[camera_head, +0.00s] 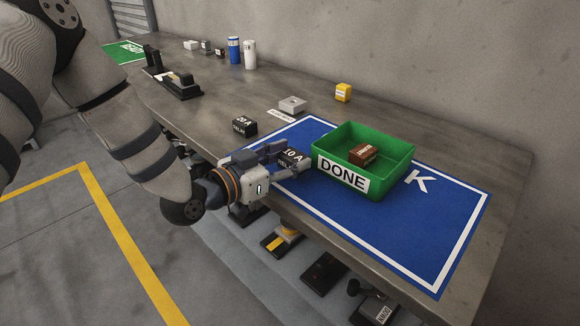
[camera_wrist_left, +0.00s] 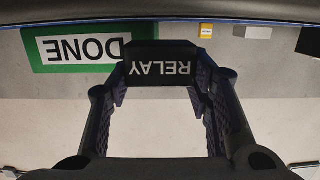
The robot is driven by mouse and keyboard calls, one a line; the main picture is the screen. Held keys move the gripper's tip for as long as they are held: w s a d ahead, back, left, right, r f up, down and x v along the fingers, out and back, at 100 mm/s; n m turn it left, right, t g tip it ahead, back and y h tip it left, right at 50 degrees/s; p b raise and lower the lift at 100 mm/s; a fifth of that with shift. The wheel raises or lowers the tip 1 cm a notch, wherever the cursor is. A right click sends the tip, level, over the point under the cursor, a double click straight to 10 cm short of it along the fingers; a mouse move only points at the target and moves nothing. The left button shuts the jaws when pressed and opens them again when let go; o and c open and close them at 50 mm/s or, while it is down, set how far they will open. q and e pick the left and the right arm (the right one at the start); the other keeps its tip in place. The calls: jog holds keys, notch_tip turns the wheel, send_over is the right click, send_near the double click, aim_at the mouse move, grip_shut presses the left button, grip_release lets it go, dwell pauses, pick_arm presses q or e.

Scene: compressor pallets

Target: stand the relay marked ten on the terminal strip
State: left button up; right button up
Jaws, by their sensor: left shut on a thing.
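My left gripper (camera_head: 296,163) is shut on the black relay marked 10 A (camera_head: 290,156), over the near left part of the blue mat. In the left wrist view the relay (camera_wrist_left: 160,65) sits between both fingers, with the word RELAY upside down. Whether it touches the mat is hard to tell. Another black relay, marked 20 A (camera_head: 244,127), stands on the bench to the left of the mat. A long black fixture (camera_head: 182,91) with raised blocks lies farther back; I cannot tell for sure that it is the terminal strip. My right gripper is not in view.
A green DONE bin (camera_head: 397,178) holding a brown block (camera_head: 363,154) stands on the blue mat (camera_head: 428,262), right of my gripper. A grey block (camera_head: 292,104) and a yellow block (camera_head: 343,92) lie behind. Blue (camera_head: 234,50) and white (camera_head: 250,54) cans stand far back.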

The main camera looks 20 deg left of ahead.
pick_arm(q)
jog(key=shift+f, duration=0.95)
jog(key=shift+r, duration=0.25)
jog(key=shift+f, duration=0.25)
jog(key=o, duration=1.1)
jog(key=shift+o, duration=0.2)
